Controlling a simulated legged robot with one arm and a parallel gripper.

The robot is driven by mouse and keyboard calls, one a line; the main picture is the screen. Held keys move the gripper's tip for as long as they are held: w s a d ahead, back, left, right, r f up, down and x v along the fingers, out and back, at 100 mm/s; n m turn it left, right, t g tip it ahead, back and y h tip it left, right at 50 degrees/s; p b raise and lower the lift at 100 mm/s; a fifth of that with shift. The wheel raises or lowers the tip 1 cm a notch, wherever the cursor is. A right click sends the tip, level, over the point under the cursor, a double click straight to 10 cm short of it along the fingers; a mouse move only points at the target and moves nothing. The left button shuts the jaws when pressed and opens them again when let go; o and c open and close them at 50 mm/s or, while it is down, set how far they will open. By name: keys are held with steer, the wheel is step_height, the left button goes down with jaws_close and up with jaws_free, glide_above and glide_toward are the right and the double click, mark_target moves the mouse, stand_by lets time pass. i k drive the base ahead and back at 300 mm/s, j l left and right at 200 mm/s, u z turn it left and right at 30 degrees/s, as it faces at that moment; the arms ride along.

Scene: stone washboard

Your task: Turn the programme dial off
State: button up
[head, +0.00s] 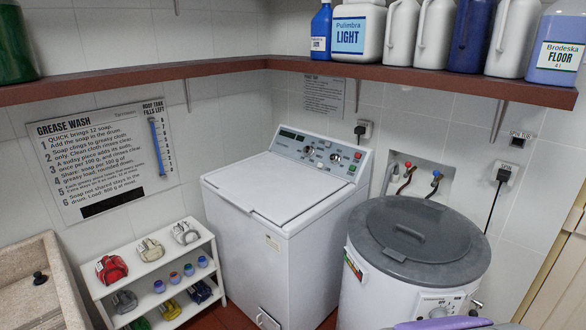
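A white top-loading washing machine (268,215) stands in the middle against the tiled wall, its lid shut. Its sloping grey control panel (318,154) at the back carries a small dark display, several knobs and buttons, and red marks. A dark knob (334,158) sits right of the panel's middle. The panel is too small to read, so I cannot tell which knob is the programme dial or where it points. A white drum machine with a round grey lid (418,238) stands to the right; a panel low on its front (438,303) is partly cut off. My gripper's fingers do not show.
A brown shelf (420,75) with bottles and jugs runs above the machines. A white rack (160,280) with small bundles and cups stands left, beside a stone basin (38,280). Taps (408,170) and sockets are on the wall behind. Little floor shows.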

mark_target(309, 151)
steer(key=i+j+z, duration=0.1)
steer(key=i, duration=0.45)
steer(key=i+j+z, duration=0.1)
steer(key=i+j, duration=0.15)
steer(key=i, duration=0.25)
steer(key=i+j+z, duration=0.25)
steer(key=i+j, duration=0.15)
steer(key=j, duration=0.2)
steer(key=i+j+z, duration=0.15)
steer(key=j, duration=0.2)
steer(key=i+j+z, duration=0.1)
steer(key=j, duration=0.2)
steer(key=i+j+z, duration=0.15)
steer(key=j, duration=0.25)
steer(key=i+j+z, duration=0.1)
steer(key=j, duration=0.25)
steer(key=i, duration=0.1)
